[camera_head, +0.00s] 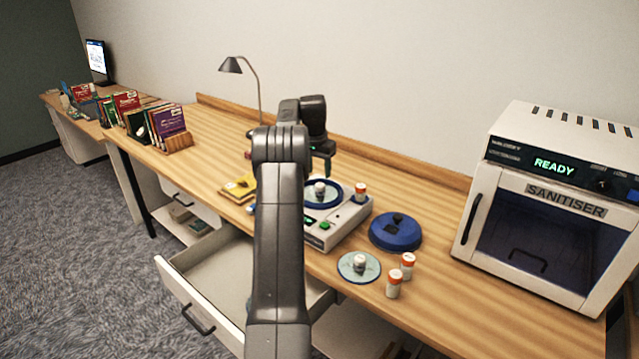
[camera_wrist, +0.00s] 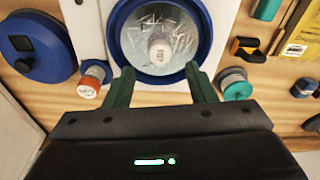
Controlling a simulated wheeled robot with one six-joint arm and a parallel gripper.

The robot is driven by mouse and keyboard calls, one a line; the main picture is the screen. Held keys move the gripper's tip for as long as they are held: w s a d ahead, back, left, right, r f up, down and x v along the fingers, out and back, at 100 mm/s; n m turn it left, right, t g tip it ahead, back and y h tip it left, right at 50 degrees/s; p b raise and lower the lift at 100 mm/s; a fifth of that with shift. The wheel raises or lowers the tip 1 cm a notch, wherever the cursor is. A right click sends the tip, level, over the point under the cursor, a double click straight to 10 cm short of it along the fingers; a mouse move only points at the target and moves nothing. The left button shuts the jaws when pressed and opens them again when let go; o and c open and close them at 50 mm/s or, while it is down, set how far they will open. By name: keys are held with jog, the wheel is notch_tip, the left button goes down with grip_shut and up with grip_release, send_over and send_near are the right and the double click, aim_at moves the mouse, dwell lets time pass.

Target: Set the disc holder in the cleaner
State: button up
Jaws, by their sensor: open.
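The likely cleaner (camera_head: 317,239) is a white boxy machine on the bench with a blue-rimmed round bowl (camera_head: 309,205). A clear round disc with a white knob (camera_head: 320,188) sits inside this bowl; the knob also shows in the wrist view (camera_wrist: 160,48). A similar pale disc with a white knob (camera_head: 346,272) lies on the bench in front. I cannot tell which of the two is the disc holder. My gripper (camera_wrist: 158,72) is open and empty, its green fingertips apart above the bowl's rim at the far side of the machine.
A blue lid with a dark knob (camera_head: 394,232) lies right of the machine. Orange-capped bottles (camera_head: 394,285) stand in front, another (camera_head: 360,191) at the machine's corner. A white sanitiser (camera_head: 545,225), reading READY, is shut at right. A drawer (camera_head: 205,275) hangs open below.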

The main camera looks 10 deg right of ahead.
jog(key=r, duration=0.5)
jog(key=shift+s+a, duration=0.2)
dwell(1.1)
